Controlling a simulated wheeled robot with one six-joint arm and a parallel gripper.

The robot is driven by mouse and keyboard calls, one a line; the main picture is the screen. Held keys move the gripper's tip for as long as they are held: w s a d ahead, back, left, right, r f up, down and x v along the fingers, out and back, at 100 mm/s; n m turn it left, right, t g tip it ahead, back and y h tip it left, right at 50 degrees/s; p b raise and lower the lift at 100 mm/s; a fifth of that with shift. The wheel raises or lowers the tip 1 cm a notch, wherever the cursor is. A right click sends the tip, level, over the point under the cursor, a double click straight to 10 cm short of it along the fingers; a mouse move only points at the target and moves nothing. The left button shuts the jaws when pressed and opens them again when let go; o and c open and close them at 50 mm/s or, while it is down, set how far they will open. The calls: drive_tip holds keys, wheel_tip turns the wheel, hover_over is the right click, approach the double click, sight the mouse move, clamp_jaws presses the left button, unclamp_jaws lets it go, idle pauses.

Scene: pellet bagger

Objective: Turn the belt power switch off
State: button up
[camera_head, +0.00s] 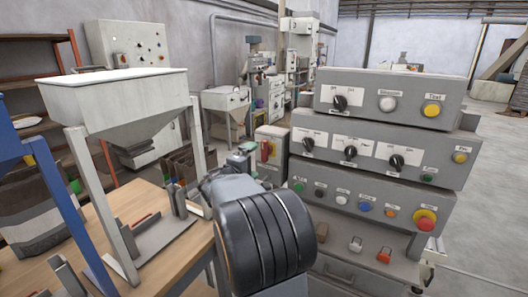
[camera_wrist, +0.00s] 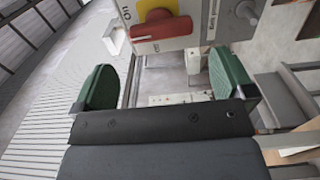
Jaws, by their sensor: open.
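The belt power switch appears to be the small grey box (camera_head: 270,142) with a red part, left of the console in the head view. In the wrist view its red handle (camera_wrist: 162,28) lies roughly crosswise over a yellow plate (camera_wrist: 152,6), at the top of the picture. In the head view my gripper (camera_head: 242,156) is just left of the box, partly hidden by my arm.
A grey console (camera_head: 375,143) with several knobs, buttons and a red emergency stop (camera_head: 426,219) stands close on the right. A hopper (camera_head: 115,100) on posts stands over a wooden table (camera_head: 130,215) at the left. Open floor (camera_head: 495,200) lies to the far right.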

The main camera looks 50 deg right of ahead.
sight(263, 153)
drive_tip(key=p+x, duration=0.1)
drive_tip(key=x, duration=0.7)
drive_tip(key=shift+d, duration=0.25)
drive_tip(key=shift+c, duration=0.3)
drive_tip(key=c, duration=0.6)
